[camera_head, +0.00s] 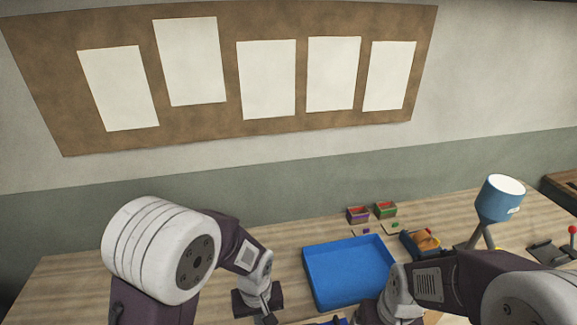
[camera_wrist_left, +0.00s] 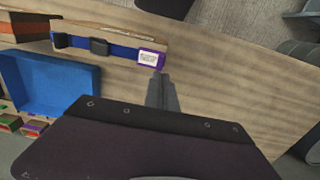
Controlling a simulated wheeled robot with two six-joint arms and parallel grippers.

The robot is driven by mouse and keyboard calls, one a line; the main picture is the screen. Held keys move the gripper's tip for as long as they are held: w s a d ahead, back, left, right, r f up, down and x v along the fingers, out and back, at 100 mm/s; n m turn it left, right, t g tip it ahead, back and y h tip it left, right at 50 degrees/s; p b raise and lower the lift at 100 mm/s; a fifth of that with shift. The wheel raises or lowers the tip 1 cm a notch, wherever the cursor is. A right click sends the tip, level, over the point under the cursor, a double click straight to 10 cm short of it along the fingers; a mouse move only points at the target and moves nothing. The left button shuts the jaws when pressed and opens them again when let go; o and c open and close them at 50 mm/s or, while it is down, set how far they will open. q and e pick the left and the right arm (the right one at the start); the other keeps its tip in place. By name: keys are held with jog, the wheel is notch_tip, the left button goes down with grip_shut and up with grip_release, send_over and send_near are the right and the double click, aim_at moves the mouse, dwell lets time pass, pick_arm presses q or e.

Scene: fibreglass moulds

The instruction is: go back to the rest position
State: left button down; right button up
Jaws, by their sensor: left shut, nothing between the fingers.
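My left gripper (camera_head: 266,318) hangs over the wooden table at the bottom of the head view, left of the blue tray and apart from it. In the left wrist view its fingers (camera_wrist_left: 162,92) are together with nothing between them, above bare wood. My right arm comes in from the right. The body of my right gripper (camera_head: 372,313) shows in part at the bottom edge, in front of the tray; its fingertips are hidden or cut off.
An empty-looking blue tray (camera_head: 345,268) lies mid-table. Behind it stand a purple box (camera_head: 357,215) and a green box (camera_head: 386,210). A blue bin (camera_head: 409,246) with orange pieces, a blue lamp (camera_head: 492,206) and a red-knobbed lever (camera_head: 572,230) are right. The left table is clear.

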pick_arm(q)
jog(key=s+a+f+m+t+b, duration=0.1)
jog(key=s+a+f+m+b, duration=0.2)
jog(key=a+f+b, duration=0.5)
notch_tip(320, 180, down, 2)
jog(key=b, duration=0.6)
jog(key=shift+s+a, duration=0.2)
jog(key=shift+s, duration=0.1)
jog(key=shift+f, duration=0.1)
jog(key=shift+a, duration=0.1)
